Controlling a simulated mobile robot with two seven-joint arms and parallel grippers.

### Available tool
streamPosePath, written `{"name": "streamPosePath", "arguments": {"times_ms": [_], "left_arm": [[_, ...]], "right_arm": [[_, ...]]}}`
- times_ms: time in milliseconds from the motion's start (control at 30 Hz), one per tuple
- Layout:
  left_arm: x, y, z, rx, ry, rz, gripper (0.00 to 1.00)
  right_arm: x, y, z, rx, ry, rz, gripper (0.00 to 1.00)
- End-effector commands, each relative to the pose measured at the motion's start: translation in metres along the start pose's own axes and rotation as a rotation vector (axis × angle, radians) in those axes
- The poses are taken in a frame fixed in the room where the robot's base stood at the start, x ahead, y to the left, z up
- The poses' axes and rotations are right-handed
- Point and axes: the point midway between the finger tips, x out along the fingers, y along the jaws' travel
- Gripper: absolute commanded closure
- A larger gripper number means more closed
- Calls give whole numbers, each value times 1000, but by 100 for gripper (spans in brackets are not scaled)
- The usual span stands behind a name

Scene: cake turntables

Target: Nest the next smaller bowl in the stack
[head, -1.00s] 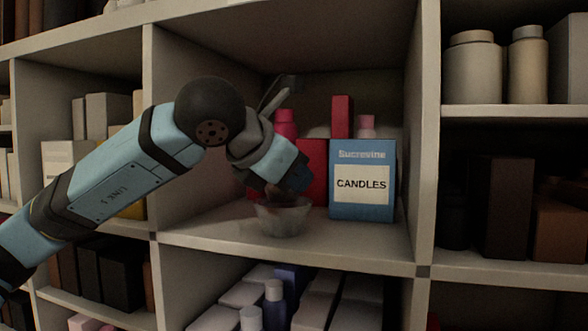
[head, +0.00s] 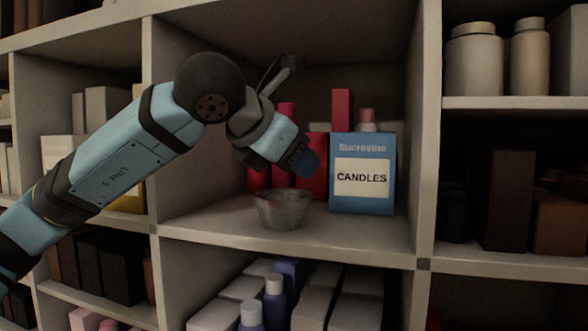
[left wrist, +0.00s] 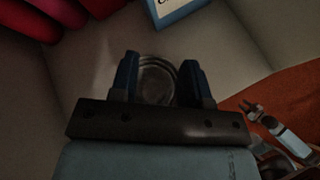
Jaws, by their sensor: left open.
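A grey, slightly see-through bowl stack (head: 283,212) stands upright on the shelf in the head view, left of the blue candles box. In the left wrist view it shows as concentric round rims (left wrist: 158,78), one inside another; I cannot count the bowls. My left gripper (head: 303,163) is above the stack and apart from it, pointing down and to the right. In the left wrist view its two dark blue fingers (left wrist: 160,82) are spread, with the rims visible between and beyond them. Nothing is held.
The blue candles box (head: 362,175) stands close on the right. Red bottles and boxes (head: 312,165) stand behind. Cubby side walls and the shelf above enclose the space. Bare shelf (head: 215,217) lies left of the stack. Part of my right arm (left wrist: 290,135) seems to show in the left wrist view.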

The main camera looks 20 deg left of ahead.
Motion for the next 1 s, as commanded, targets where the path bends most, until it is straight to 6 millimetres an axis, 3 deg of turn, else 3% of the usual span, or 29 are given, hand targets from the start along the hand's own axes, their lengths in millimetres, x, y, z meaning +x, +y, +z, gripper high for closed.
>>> {"name": "streamPosePath", "arguments": {"times_ms": [200, 400, 1000], "left_arm": [[-17, 10, 28, 0, 0, -1, 57], [-27, 16, 43, 1, 0, -1, 57], [-28, 16, 44, 0, 1, -1, 57]], "right_arm": [[2, 0, 5, 0, -7, 0, 67], [1, 0, 4, 0, -6, 1, 67], [-1, 1, -5, -21, 11, -4, 67]]}}
